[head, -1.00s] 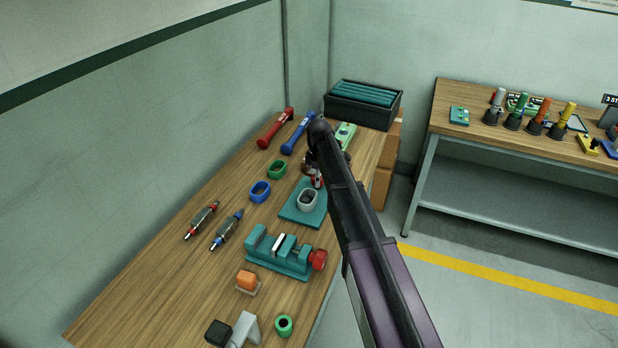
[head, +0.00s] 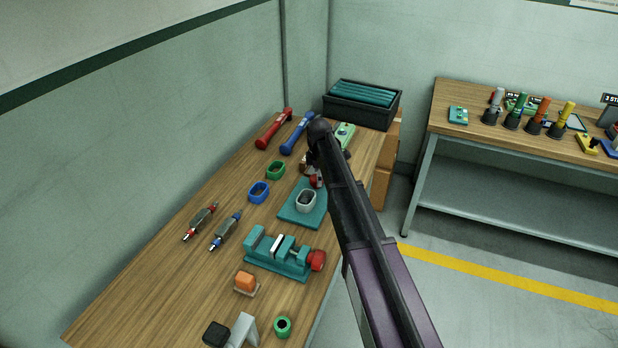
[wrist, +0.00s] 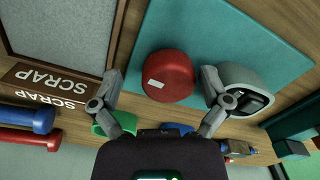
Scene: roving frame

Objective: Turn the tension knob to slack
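In the wrist view a round red knob (wrist: 168,76) with a small white mark on its face sits on a teal plate (wrist: 225,30). My gripper (wrist: 160,78) is open, with one finger on each side of the knob and a gap on both sides. A grey-white oval holder (wrist: 245,80) stands on the plate by the right finger. In the head view my gripper (head: 313,164) is over the far part of the teal plate (head: 292,216); the red knob (head: 316,182) shows just below it, partly hidden by my arm. I see no slack label.
A SCRAP label (wrist: 50,85) and grey panel lie left in the wrist view. A teal vise (head: 278,264) with a red end stands nearer on the bench. Red (head: 274,130) and blue (head: 297,133) tools and a black crate (head: 350,113) lie farther back. The bench's left side has free room.

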